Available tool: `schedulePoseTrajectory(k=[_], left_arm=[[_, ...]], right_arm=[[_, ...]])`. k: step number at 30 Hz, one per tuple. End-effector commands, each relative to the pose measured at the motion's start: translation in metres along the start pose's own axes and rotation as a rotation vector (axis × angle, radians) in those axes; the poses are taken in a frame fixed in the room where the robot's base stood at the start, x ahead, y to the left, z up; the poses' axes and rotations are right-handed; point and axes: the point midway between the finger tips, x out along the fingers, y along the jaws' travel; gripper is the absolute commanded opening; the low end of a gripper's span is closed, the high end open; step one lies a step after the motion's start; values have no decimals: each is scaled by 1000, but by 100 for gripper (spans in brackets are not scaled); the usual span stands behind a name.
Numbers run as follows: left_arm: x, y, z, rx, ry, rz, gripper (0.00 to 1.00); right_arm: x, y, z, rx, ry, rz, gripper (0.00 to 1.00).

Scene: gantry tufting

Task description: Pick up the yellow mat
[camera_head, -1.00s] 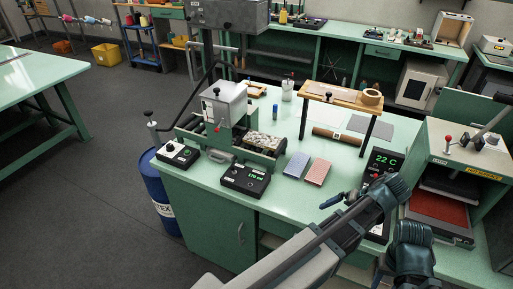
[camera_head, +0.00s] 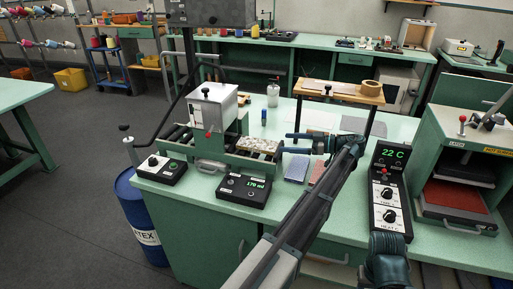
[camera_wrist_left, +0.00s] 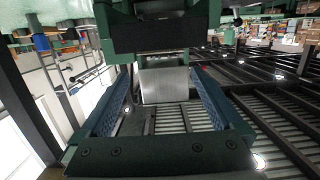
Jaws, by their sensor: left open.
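I cannot make out a plainly yellow mat. A speckled, pale tan and brown piece (camera_head: 258,145) lies at the right end of the machine's rails in the head view; I cannot tell whether it is the mat. My left gripper (camera_head: 285,143) is open just right of it, fingers pointing left. In the left wrist view the same open gripper (camera_wrist_left: 155,80) has blue inner pads and nothing held; a grey metal block (camera_wrist_left: 165,86) shows beyond and between the fingers. A blue mat (camera_head: 296,168) and a pink mat (camera_head: 317,172) lie on the bench below my left gripper.
A white machine head (camera_head: 212,106) stands over the rails. A small wooden stand (camera_head: 340,90) is behind my left gripper. A control box (camera_head: 388,190) and a press (camera_head: 460,165) stand to the right. Another control box (camera_head: 243,190) sits at the bench's front edge.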

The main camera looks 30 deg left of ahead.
Motion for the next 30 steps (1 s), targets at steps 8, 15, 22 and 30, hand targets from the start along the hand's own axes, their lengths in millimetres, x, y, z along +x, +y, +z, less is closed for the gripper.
schedulePoseTrajectory(k=[8,15,22,30], left_arm=[[48,-1,2,1,-1,-1,100],[59,0,1,2,-1,0,100],[67,-2,6,2,-1,0,100],[103,-4,13,2,-1,0,100]], right_arm=[[9,-1,-1,0,0,0,50],[10,-1,-1,0,0,0,50],[15,-2,-1,0,0,0,50],[28,-3,-2,-1,0,0,50]])
